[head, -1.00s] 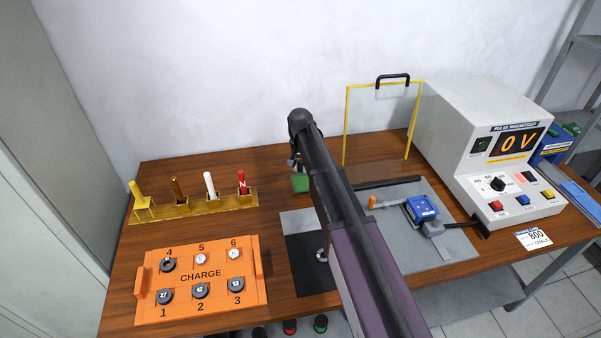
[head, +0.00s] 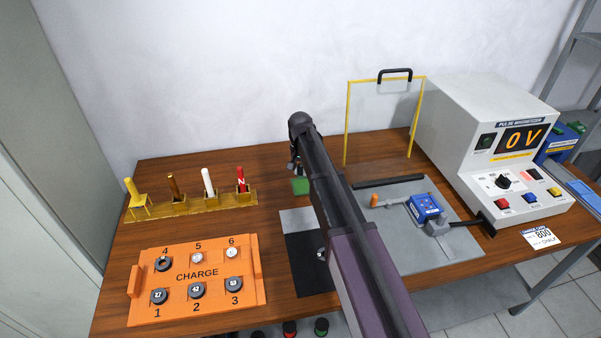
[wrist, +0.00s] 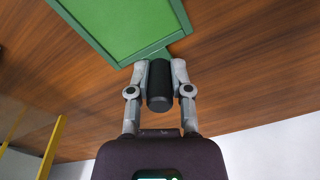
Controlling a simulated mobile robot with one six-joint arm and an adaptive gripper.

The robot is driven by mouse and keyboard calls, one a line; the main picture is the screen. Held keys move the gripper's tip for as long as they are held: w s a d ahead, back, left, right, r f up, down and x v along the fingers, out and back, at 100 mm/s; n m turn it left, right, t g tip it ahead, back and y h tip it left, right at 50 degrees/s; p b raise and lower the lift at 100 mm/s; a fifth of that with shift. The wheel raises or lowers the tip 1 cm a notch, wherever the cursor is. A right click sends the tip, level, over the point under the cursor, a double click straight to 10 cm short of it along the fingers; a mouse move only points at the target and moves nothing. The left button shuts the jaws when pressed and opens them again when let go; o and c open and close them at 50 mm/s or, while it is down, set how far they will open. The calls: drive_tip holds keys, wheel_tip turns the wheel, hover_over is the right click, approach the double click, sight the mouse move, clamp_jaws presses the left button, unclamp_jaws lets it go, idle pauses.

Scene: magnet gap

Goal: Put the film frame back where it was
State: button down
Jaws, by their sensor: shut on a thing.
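The film frame (wrist: 125,28) is a flat green panel with a darker green rim, at the top of the wrist view and cut off there. A short tab joins it to a black cylindrical grip (wrist: 159,84). My gripper (wrist: 159,72) is shut on this black grip, one finger on each side. In the head view a small green part of the frame (head: 300,186) shows at the back of the table, left of my arm. My arm hides the rest there. I cannot tell how high the frame is above the wood.
A yellow-edged clear shield (head: 347,125) stands behind and right of my arm. A pulse magnetiser (head: 480,130) is at right, with a blue device (head: 425,207) on a grey plate before it. An orange charge tray (head: 197,310) and a brass rack (head: 190,208) are at left.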

drive_tip(key=shift+f, duration=0.15)
drive_tip(key=c, duration=0.5)
unclamp_jaws()
drive_tip(key=shift+c, duration=0.2)
drive_tip(key=shift+r, duration=0.2)
wheel_tip(320, 180, up, 12)
drive_tip(key=p, duration=1.2)
drive_tip(key=s+d+n, duration=0.1)
drive_tip(key=s+d, duration=0.7)
drive_tip(key=s, duration=0.5)
drive_tip(key=s+d+n, duration=0.2)
drive_tip(key=s+d, duration=0.6)
drive_tip(key=s, duration=0.5)
drive_tip(key=shift+s+d, duration=0.2)
drive_tip(key=shift+s, duration=0.1)
